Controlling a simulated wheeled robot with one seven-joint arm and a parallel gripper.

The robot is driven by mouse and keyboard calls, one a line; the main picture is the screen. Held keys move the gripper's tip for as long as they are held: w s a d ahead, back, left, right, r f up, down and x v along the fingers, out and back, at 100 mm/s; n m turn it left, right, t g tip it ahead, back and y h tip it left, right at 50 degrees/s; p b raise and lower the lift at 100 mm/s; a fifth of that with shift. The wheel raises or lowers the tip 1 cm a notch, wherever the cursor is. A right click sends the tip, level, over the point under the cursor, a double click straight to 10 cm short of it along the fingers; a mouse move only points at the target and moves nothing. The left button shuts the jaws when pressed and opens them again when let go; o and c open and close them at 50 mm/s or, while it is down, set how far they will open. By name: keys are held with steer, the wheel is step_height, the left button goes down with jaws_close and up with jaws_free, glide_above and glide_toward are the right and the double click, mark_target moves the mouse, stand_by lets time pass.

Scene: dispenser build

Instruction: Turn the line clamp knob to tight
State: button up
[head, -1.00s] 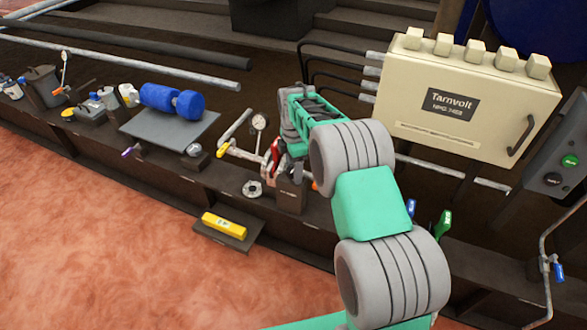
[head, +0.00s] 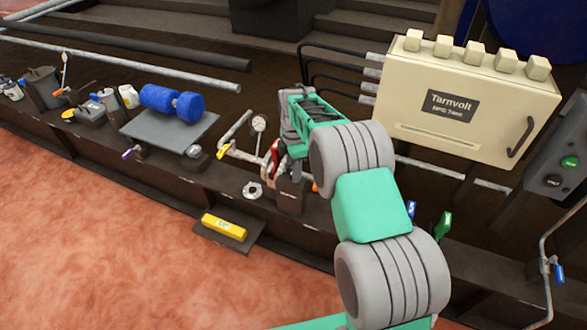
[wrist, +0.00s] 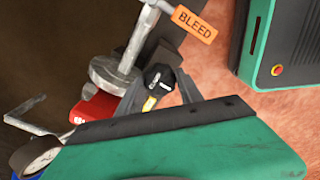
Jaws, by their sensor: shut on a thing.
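A black knob with a white and yellow mark (wrist: 158,80), which I take to be the line clamp knob, sits between the grey fingers of my gripper (wrist: 160,92) in the wrist view. The fingers are closed on its two sides. Part of the knob is hidden behind my gripper's green body. In the head view my gripper is down at the bench fittings, beside a red part (head: 274,153) and above a dark block (head: 290,194). My arm hides the knob there, and its pointer setting cannot be read.
An orange BLEED tag (wrist: 195,23) hangs from a metal stem close to my gripper. A round metal flange (wrist: 115,72) and a red part (wrist: 97,108) stand beside the knob. A gauge (head: 259,123) and a cream Tarnvolt cabinet (head: 466,95) flank my arm.

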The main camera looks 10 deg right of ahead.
steer(key=shift+r, duration=0.1)
steer(key=m+p, duration=0.2)
steer(key=shift+r+m, duration=0.1)
steer(key=shift+m, duration=0.2)
steer(key=m+p, duration=0.3)
steer(key=m, duration=0.2)
steer(key=m+p, duration=0.1)
steer(key=m, duration=0.3)
steer(key=shift+m+p, duration=0.4)
steer(key=m, duration=0.3)
steer(key=shift+m+p, duration=0.4)
steer(key=m+p, duration=0.1)
steer(key=m, duration=1.1)
steer(key=shift+w, duration=0.1)
